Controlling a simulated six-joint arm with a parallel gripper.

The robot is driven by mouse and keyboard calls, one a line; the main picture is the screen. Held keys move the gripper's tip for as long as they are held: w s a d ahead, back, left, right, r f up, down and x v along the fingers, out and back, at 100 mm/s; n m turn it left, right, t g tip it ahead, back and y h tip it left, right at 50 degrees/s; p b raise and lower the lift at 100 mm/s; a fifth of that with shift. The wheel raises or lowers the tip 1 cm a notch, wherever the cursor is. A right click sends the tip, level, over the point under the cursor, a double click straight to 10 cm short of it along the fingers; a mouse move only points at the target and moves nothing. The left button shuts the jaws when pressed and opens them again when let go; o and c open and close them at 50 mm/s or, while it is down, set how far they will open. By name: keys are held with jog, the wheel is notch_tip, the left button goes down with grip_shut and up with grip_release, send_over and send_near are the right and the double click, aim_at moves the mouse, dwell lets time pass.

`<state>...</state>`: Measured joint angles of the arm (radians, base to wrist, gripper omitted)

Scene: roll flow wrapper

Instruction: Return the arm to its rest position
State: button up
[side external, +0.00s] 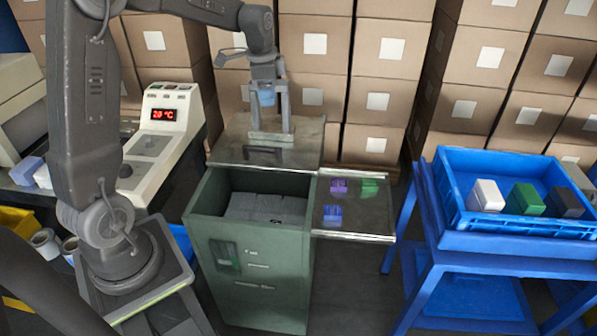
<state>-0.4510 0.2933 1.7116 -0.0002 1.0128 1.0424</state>
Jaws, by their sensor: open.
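My arm rises from its base at the left and reaches across the top of the picture. My gripper (269,128) points down over the lid (225,142) of the green cabinet (255,265). Its fingers look apart, just above or on the lid behind the dark handle (262,155); I cannot tell if they touch it. I see no held object, though a light blue part (267,96) shows between the fingers. The cabinet's top is open at the front, with grey blocks (262,207) inside.
A side shelf (358,215) holds small purple, blue and green pieces. A blue crate (515,232) on a blue stand holds white, green and dark blocks. A machine with a red display (165,114) stands left. Stacked cartons (385,70) line the back.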

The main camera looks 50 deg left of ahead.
jog(key=s+d+r+n+t, duration=0.25)
jog(key=s+d+r, duration=0.45)
jog(key=s+d, duration=0.45)
jog(key=s+d+f+n+t, duration=0.1)
jog(key=s+d+n, duration=0.3)
jog(key=s+d, duration=0.4)
jog(key=shift+s+d+f+t+h, duration=0.15)
jog(key=shift+s+f+t+h, duration=0.25)
jog(key=shift+s, duration=0.7)
